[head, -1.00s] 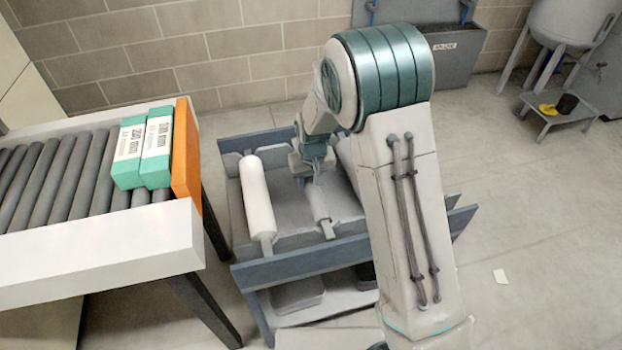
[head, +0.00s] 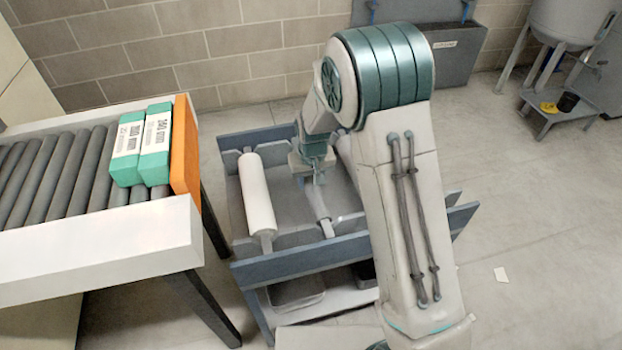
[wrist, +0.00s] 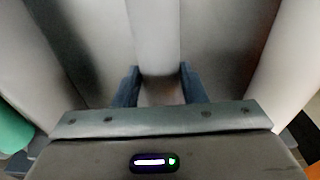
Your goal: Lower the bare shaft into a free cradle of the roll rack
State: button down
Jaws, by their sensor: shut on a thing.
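The roll rack (head: 300,263) is a blue-grey frame in the middle of the head view. The bare shaft (head: 317,203) is a slim grey bar lying lengthwise over the middle of the rack, between two rolls. My gripper (head: 318,180) is shut on it from above. In the wrist view the shaft (wrist: 153,35) runs between my two dark fingers (wrist: 159,88). The shaft's near end shows close to the front cradle plate; I cannot tell whether it touches. Its far end is hidden behind my gripper.
A white roll (head: 257,195) fills the left cradle. Another pale roll (head: 344,150) is mostly hidden behind my arm on the right. A roller conveyor (head: 100,245) with teal boxes (head: 155,145) and an orange end stop (head: 186,150) stands left. Open floor lies right.

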jog(key=c, duration=0.8)
grip_release()
jog(key=r, duration=0.4)
jog(key=s+r, duration=0.1)
jog(key=r, duration=0.8)
jog(key=shift+s+d+r+p, duration=0.2)
jog(key=shift+s+r+p, duration=0.15)
jog(key=shift+r+p, duration=0.05)
